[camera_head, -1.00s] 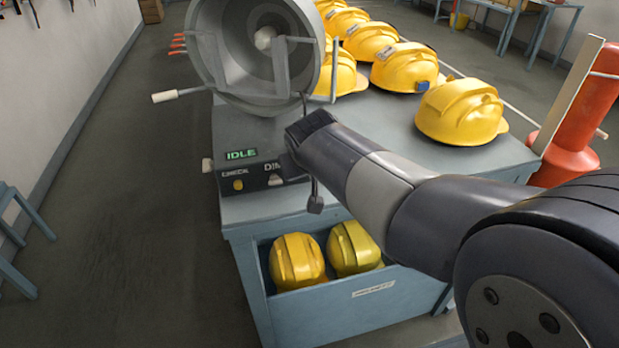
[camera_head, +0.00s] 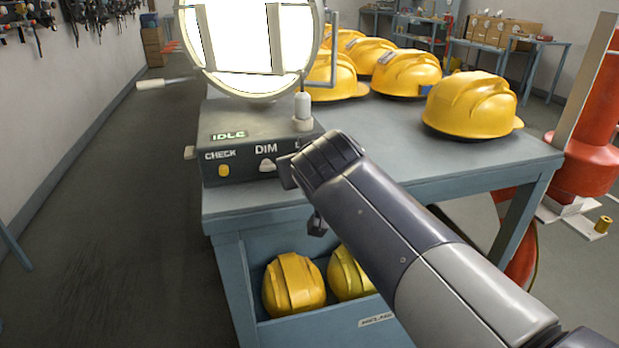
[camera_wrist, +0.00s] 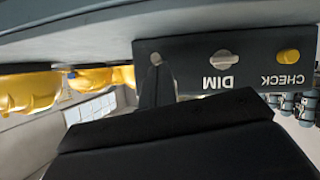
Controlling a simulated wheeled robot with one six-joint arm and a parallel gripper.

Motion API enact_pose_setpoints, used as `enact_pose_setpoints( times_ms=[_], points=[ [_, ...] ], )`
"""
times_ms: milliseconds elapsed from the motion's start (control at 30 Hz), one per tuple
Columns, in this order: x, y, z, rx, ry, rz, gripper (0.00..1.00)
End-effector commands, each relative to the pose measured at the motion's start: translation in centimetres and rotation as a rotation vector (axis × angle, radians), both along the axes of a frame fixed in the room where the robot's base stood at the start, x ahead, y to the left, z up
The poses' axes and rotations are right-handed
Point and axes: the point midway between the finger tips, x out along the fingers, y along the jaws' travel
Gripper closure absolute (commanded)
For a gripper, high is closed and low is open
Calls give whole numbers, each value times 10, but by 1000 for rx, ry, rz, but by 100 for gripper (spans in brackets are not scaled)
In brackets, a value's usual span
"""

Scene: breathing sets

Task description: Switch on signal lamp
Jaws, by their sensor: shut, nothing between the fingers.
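The signal lamp (camera_head: 250,40) glows bright white above its dark control box (camera_head: 240,180). The box front shows a green IDLE display (camera_head: 228,135), a yellow CHECK button (camera_head: 223,170) and a pale DIM knob (camera_head: 266,165). My gripper (camera_head: 288,171) is shut and empty at the right part of the box front, hiding the label there. In the wrist view the box is upside down, and my gripper (camera_wrist: 157,88) points at a small silver control (camera_wrist: 156,58) beside the DIM knob (camera_wrist: 222,60). I cannot tell whether it touches.
Yellow helmets (camera_head: 472,104) stand on the grey bench (camera_head: 400,150) behind and right of the box. More helmets (camera_head: 294,285) lie in the bin below. A pale-handled lever (camera_head: 165,83) juts left of the lamp. An orange-red cylinder (camera_head: 585,150) stands at the right. The floor at left is clear.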

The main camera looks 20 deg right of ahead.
Motion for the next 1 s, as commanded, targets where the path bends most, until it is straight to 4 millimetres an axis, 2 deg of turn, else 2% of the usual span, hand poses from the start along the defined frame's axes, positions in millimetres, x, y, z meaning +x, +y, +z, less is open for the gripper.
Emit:
enact_pose_setpoints(
  times_ms=[267, 600, 1000],
  points=[
    [2, 0, 4, 0, 3, -1, 100],
    [14, 0, 11, 1, 4, -2, 100],
    [14, 0, 12, 1, 3, -1, 100]
  ],
)
